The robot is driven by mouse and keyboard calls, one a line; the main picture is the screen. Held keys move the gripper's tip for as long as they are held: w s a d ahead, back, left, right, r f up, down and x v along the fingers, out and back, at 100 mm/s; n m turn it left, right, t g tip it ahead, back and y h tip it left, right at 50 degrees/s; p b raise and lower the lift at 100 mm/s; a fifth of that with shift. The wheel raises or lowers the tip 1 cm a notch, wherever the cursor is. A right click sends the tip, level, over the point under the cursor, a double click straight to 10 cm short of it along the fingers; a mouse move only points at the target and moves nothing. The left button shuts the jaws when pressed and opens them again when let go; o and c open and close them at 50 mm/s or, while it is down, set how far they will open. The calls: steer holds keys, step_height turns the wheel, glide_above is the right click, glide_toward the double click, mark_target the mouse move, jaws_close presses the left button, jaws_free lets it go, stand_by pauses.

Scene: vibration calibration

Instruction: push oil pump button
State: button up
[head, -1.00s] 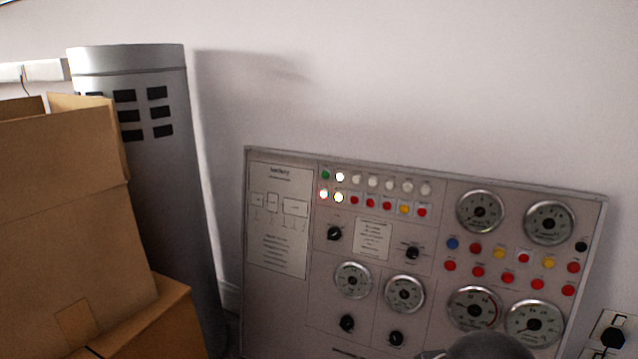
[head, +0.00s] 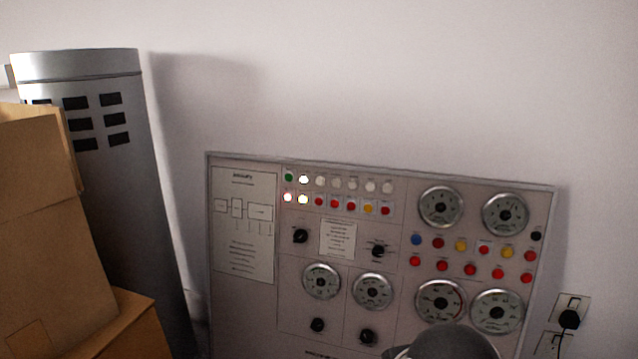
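A grey control panel (head: 310,252) stands against the wall in the head view. Its upper middle holds two rows of small lamps or buttons in green, white, red and yellow; a few at the left end glow. The right part has a blue button (head: 416,240), red and yellow buttons, and a black one (head: 535,236), between round gauges. The labels are too small to read, so I cannot tell which is the oil pump button. A rounded grey part of my arm shows at the bottom edge, in front of the panel's lower gauges. My gripper is not in view.
Stacked cardboard boxes (head: 40,215) stand at the left, in front of a tall grey cylinder (head: 100,165) with dark slots. A wall socket with a black plug (head: 569,319) is at the lower right. The wall above the panel is bare.

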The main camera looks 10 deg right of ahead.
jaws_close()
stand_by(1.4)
